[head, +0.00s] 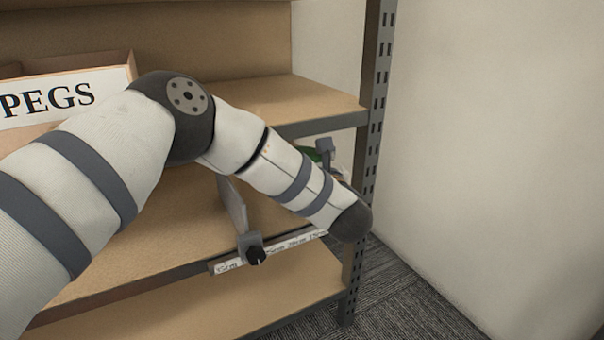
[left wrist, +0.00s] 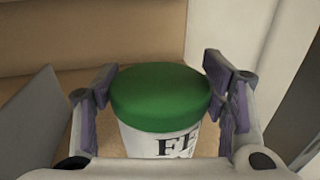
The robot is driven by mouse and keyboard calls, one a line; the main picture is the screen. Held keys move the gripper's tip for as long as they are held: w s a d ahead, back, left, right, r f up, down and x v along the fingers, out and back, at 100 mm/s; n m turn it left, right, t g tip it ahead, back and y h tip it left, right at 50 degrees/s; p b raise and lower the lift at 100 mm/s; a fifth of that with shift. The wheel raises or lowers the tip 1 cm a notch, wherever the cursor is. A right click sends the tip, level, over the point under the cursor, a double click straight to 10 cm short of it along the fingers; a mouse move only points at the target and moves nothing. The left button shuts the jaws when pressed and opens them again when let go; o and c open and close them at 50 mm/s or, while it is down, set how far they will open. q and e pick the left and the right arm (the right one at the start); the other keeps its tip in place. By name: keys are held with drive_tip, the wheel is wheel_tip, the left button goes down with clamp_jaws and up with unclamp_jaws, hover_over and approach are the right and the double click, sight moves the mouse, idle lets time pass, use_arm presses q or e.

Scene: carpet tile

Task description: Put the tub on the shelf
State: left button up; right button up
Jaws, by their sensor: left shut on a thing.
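The tub, white with dark lettering and a green lid (left wrist: 160,95), is upright between the fingers of my left gripper (left wrist: 165,90) in the left wrist view. The fingers are shut on it, one on each side. In the head view my left forearm hides most of the tub; only a green sliver (head: 308,154) shows. It is over the right part of the middle shelf board (head: 185,215). Whether its base touches the board is hidden. My right gripper is out of view.
A grey upright divider (head: 232,203) with a black-knobbed clamp stands left of the tub; it also shows in the left wrist view (left wrist: 37,120). A label strip (head: 270,256) runs along the shelf edge. A metal post (head: 378,100) bounds the right. A PEGS box (head: 60,98) sits above left.

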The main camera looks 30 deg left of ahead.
use_arm(q)
drive_tip(key=shift+w+a, duration=0.3)
drive_tip(key=f, duration=0.1)
drive_tip(key=f+b, duration=0.1)
drive_tip(key=w+a+f+b, duration=0.1)
drive_tip(key=shift+f, duration=0.3)
drive_tip(key=shift+s+r, duration=0.1)
drive_tip(key=shift+r, duration=0.05)
drive_tip(key=o, duration=1.6)
drive_tip(key=p+v, duration=0.3)
drive_tip(key=v, duration=0.9)
